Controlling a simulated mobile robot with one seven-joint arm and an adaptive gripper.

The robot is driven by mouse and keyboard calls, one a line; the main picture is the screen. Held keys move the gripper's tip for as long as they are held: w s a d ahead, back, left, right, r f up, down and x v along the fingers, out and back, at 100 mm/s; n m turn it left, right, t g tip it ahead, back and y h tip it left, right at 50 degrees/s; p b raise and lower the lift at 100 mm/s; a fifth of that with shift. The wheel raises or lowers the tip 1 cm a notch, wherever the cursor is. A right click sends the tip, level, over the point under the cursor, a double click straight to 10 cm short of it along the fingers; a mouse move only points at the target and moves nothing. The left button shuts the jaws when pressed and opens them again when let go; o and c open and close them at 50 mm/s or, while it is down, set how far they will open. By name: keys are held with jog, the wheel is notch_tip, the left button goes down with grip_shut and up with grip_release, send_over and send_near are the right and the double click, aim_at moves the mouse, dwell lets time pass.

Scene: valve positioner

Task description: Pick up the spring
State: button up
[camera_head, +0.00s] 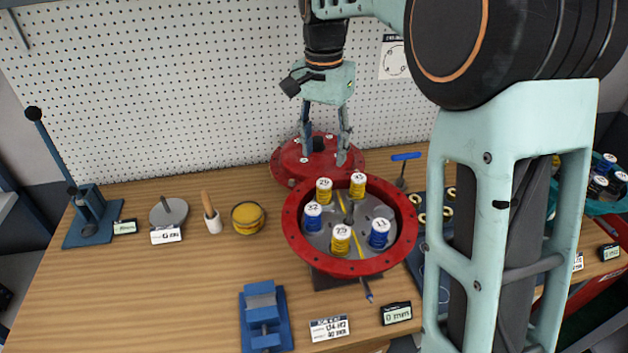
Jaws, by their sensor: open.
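Several springs stand upright in a round red housing (293,238) on the bench, each with a numbered white top. Yellow springs are at the back left (324,192), back right (357,187) and front (341,242). Blue springs are at the left (312,217) and right (380,234). Which one the task means cannot be told. My gripper (325,161) points down, open and empty, its fingers apart in front of a red cover (289,163) behind the housing. In the picture its fingertips are just above the back springs; the exact height and depth are unclear.
A thin rod (349,208) rises mid-housing. A blue vise (264,318), yellow jar (248,218), brush (210,213) and blue lever press (89,215) stand left. A blue-handled tool (405,158) stands right. My arm hides much of the right side. The front-left bench is clear.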

send_over(324, 183)
jog(key=f, duration=0.3)
jog(key=a+f, duration=0.1)
jog(key=f, duration=0.1)
jog(key=shift+s, duration=0.1)
jog(key=f, duration=0.2)
jog(key=d+f+p, duration=0.1)
jog(key=f, duration=0.1)
jog(key=shift+f, duration=0.9)
grip_shut()
